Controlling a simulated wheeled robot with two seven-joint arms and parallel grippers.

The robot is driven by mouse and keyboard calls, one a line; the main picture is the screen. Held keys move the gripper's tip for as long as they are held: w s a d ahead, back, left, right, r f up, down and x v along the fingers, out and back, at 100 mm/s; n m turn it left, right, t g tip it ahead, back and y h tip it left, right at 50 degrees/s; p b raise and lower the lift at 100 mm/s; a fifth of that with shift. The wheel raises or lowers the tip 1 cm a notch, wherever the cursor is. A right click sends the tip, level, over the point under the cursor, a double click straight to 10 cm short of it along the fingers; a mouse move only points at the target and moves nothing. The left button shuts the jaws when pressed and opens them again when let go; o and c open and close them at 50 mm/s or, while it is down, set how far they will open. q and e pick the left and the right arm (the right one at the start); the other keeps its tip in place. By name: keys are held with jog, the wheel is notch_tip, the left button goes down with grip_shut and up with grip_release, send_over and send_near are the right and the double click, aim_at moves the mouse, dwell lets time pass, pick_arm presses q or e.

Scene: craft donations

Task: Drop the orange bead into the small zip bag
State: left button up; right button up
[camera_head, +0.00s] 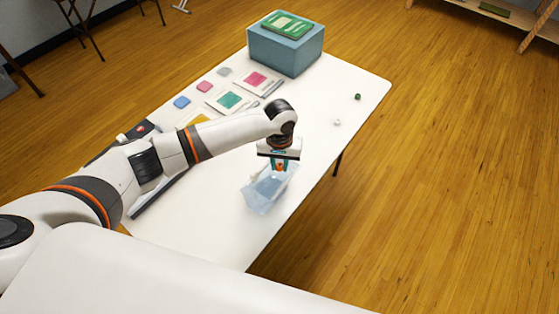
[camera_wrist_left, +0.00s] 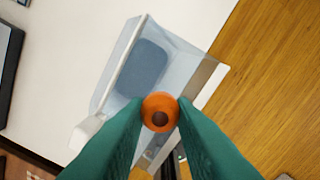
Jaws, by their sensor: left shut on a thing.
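The orange bead (camera_wrist_left: 160,112) is held between the teal fingertips of my left gripper (camera_wrist_left: 158,120) in the left wrist view. In the head view my left gripper (camera_head: 280,164) points down above the far end of the small zip bag (camera_head: 264,190), with a bit of orange between its fingers. The bag is clear and bluish and stands open on the white table. In the left wrist view the bag's open mouth (camera_wrist_left: 190,45) lies behind the bead, with a darker blue patch inside. My right gripper is not in view.
The white table (camera_head: 215,225) ends close to the right of the bag. A green bead (camera_head: 358,97) and a white bead (camera_head: 337,122) lie toward the right edge. Coloured packets (camera_head: 229,100) and a blue box (camera_head: 285,52) stand farther back.

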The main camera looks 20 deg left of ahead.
pick_arm(q)
jog(key=shift+f, duration=0.25)
dwell(0.4)
jog(key=shift+f, duration=0.2)
dwell(0.3)
jog(key=o, duration=1)
jog(key=shift+o, duration=0.2)
jog(key=shift+r, duration=0.1)
notch_tip(320, 180, up, 12)
jog(key=b, duration=0.1)
jog(key=shift+b, duration=0.4)
